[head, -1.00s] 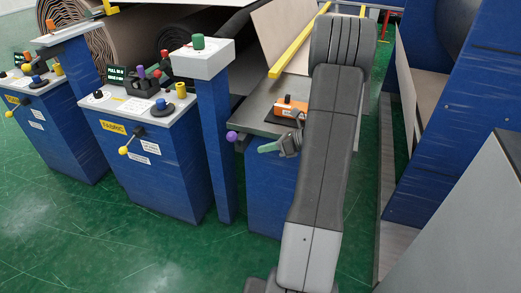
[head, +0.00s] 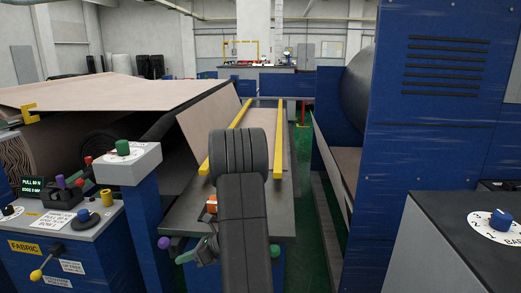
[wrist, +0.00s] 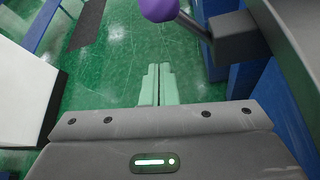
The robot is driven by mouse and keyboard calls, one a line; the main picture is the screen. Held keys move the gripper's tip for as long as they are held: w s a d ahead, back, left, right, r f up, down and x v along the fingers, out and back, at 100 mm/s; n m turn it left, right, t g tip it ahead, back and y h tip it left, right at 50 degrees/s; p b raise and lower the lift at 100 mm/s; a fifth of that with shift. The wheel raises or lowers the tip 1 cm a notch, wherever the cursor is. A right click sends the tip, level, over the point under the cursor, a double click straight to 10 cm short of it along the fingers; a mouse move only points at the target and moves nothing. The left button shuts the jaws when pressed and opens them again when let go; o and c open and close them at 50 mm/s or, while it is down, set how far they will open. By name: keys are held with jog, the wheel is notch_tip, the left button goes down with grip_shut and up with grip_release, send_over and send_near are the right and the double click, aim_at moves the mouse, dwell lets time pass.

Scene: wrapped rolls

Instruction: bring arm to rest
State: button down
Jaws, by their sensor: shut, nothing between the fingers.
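My arm (head: 243,225) stands folded up in the lower middle of the head view, in front of a grey table with yellow rails. My gripper (wrist: 158,70) points away over the green floor in the wrist view. Its two pale green fingers are together with nothing between them. In the head view my gripper (head: 184,258) shows small and partly hidden at the left of the arm, near the purple knob (head: 164,243). That purple knob on its lever also hangs close to the fingers at the top of the wrist view (wrist: 158,8), apart from them.
The grey table (head: 187,218) with yellow rails (head: 278,150) lies behind my arm. A blue post with a green button (head: 122,147) and a blue control console (head: 70,235) stand left. A tall blue machine (head: 430,150) and a grey cabinet with a blue dial (head: 501,219) stand right.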

jog(key=s+a+f+n+t+b, duration=0.2)
jog(key=a+f+n+t+b, duration=0.2)
jog(key=b, duration=1.4)
notch_tip(320, 180, down, 2)
jog(key=shift+s+f+n, duration=0.15)
jog(key=shift+n, duration=0.35)
jog(key=shift+t+b, duration=0.3)
jog(key=shift+b, duration=0.3)
